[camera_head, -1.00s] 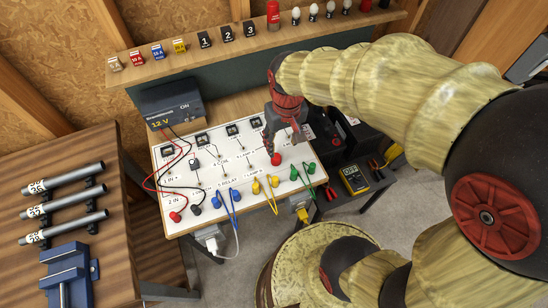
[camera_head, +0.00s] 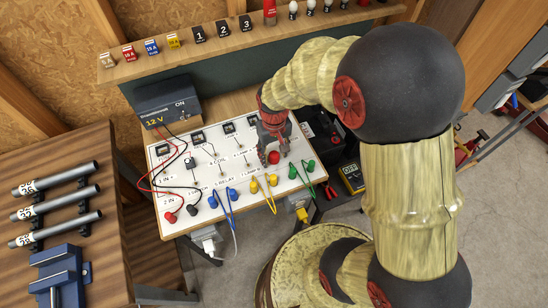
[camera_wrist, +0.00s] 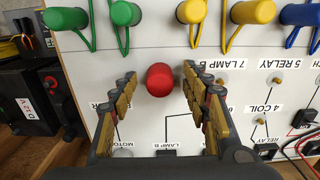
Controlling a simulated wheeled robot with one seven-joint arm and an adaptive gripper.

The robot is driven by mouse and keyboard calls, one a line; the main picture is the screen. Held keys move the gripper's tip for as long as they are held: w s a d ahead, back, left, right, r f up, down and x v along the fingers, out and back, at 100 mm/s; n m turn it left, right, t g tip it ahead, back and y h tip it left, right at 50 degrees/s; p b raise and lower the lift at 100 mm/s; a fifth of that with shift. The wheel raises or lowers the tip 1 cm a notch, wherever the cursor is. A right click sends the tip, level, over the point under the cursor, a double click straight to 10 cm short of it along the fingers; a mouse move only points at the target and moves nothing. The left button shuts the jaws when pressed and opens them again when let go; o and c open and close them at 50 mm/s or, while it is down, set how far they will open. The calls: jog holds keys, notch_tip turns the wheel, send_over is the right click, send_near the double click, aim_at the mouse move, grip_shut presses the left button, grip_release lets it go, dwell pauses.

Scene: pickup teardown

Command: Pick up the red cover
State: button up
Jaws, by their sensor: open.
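The red cover (camera_head: 274,157) is a small rounded red cap on the white circuit board (camera_head: 176,222). In the wrist view the red cover (camera_wrist: 160,79) stands between my two finger tips, a little nearer the left one, with white board showing on both sides. My gripper (camera_head: 274,154) reaches down over the board from above; it also shows in the wrist view (camera_wrist: 157,80). Its fingers are apart and hold nothing. Whether a fingertip touches the cover I cannot tell.
Green (camera_wrist: 124,13), yellow (camera_wrist: 191,11) and blue plugs with looped leads stand close beyond the cover. A 12 V power supply (camera_head: 168,104) stands at the board's back left. A multimeter (camera_head: 352,177) lies right of the board.

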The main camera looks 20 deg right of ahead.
jog(key=shift+f, duration=0.25)
jog(key=shift+r, duration=0.1)
jog(key=shift+c, duration=1.2)
jog(key=c, duration=0.7)
jog(key=shift+c, duration=0.6)
jog(key=shift+r, duration=0.1)
